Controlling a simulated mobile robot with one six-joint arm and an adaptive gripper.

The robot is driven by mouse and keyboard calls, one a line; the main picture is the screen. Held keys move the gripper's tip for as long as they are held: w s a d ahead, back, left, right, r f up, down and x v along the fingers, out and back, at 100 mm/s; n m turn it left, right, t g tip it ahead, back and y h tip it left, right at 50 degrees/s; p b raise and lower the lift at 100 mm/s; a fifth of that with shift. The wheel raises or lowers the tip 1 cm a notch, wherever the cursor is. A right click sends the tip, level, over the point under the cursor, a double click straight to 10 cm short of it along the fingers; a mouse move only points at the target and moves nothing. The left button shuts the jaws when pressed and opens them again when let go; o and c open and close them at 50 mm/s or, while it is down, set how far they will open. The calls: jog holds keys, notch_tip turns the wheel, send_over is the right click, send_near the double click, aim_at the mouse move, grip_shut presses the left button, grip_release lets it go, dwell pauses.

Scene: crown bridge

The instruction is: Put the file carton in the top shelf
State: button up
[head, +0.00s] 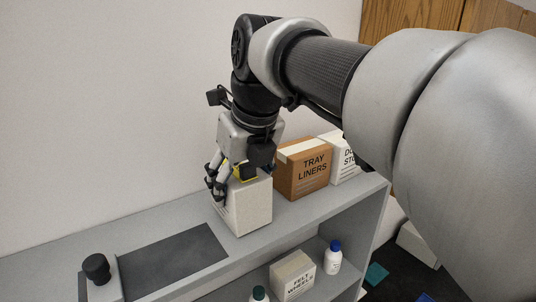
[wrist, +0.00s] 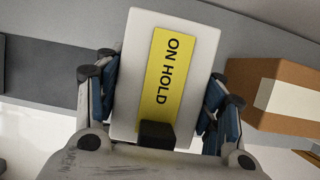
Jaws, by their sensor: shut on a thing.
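A white carton (head: 250,208) is at the top of the grey shelf unit (head: 180,232), just left of a brown box. Its top bears a yellow label reading ON HOLD, seen in the wrist view (wrist: 179,75); no readable name shows on its sides. My gripper (head: 230,185) is above it, pointing down, with its fingers shut on the carton's two sides; both fingers show in the wrist view (wrist: 158,110). The carton looks upright and at or very near the top surface; I cannot tell whether it touches.
A brown TRAY LINERS box (head: 303,170) and a white box (head: 347,163) stand to the right. A dark mat (head: 170,258) and a black knob (head: 97,267) are at left. Below are a FELT WHEELS box (head: 293,277) and a blue-capped bottle (head: 333,257). The wall is close behind.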

jog(key=shift+f, duration=0.1)
jog(key=o, duration=0.8)
jog(key=shift+f, duration=0.1)
jog(key=o, duration=0.5)
jog(key=shift+c, duration=0.2)
